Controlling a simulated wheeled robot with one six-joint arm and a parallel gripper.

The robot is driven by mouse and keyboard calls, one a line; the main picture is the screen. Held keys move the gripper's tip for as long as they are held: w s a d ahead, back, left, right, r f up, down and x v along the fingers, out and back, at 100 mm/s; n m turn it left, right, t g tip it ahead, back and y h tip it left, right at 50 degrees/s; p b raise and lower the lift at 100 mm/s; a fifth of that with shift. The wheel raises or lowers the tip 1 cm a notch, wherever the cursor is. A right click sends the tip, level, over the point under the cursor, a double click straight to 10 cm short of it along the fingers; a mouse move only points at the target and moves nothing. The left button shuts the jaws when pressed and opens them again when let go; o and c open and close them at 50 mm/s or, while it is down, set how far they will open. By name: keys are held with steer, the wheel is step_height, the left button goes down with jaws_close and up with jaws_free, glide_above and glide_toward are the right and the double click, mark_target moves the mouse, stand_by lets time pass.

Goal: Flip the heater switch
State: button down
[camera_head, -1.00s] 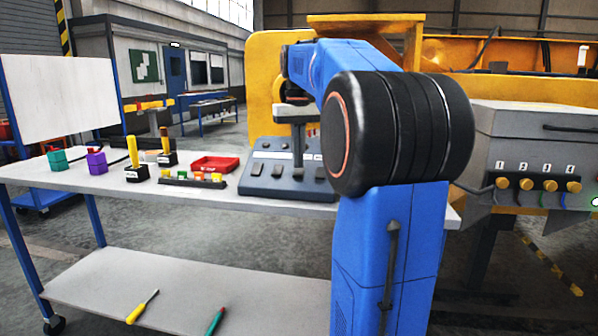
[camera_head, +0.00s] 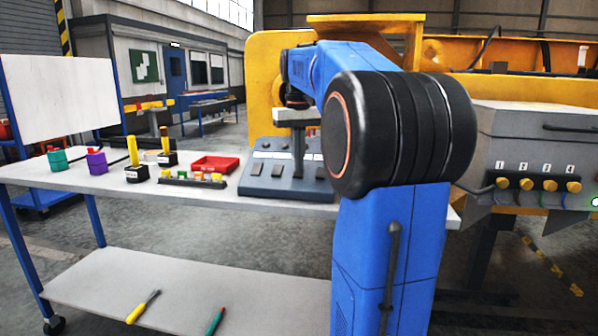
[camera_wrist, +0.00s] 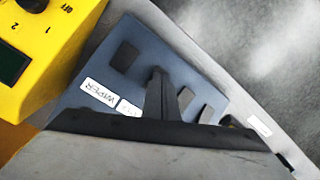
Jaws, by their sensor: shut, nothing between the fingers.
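A blue-grey switch panel (camera_head: 262,186) lies on the right part of the table, with a row of dark rocker switches. In the wrist view the panel (camera_wrist: 92,70) shows a rocker switch (camera_wrist: 124,56) left of my gripper and two more to its right. One white label (camera_wrist: 98,92) reads WIPER; the label beside it is partly covered. I cannot read a heater label, so I cannot tell which switch is the heater's. My gripper (camera_head: 298,176) is shut and empty, pointing down over the middle of the panel. In the wrist view its fingers (camera_wrist: 156,80) hide part of the panel; contact is unclear.
A yellow box with a dial (camera_wrist: 40,45) borders the panel in the wrist view. A red tray (camera_head: 215,164), a rack of small coloured parts (camera_head: 192,180) and yellow-handled tools in black holders (camera_head: 137,172) stand left of the panel. A grey machine with yellow knobs (camera_head: 526,184) is at right.

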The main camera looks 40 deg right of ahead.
step_height(320, 180, up, 7)
stand_by(0.9)
stand_by(0.5)
steer(key=s+a+f+n+t, duration=0.1)
steer(key=s+a+f, duration=0.45)
steer(key=a, duration=0.25)
steer(key=s+a+f+n+t, duration=0.1)
steer(key=s+a+f, duration=0.3)
steer(key=a+f, duration=0.35)
steer(key=s+a+f+n+t, duration=0.1)
steer(key=s+a+f, duration=0.4)
steer(key=f, duration=0.4)
steer(key=s+a+f+n+t, duration=0.1)
steer(key=s+a+f, duration=0.4)
steer(key=s+f, duration=0.2)
step_height(320, 180, down, 2)
steer(key=shift+s+f+t, duration=0.15)
steer(key=shift+f+t, duration=0.1)
steer(key=shift+t, duration=0.15)
steer(key=shift+r, duration=0.1)
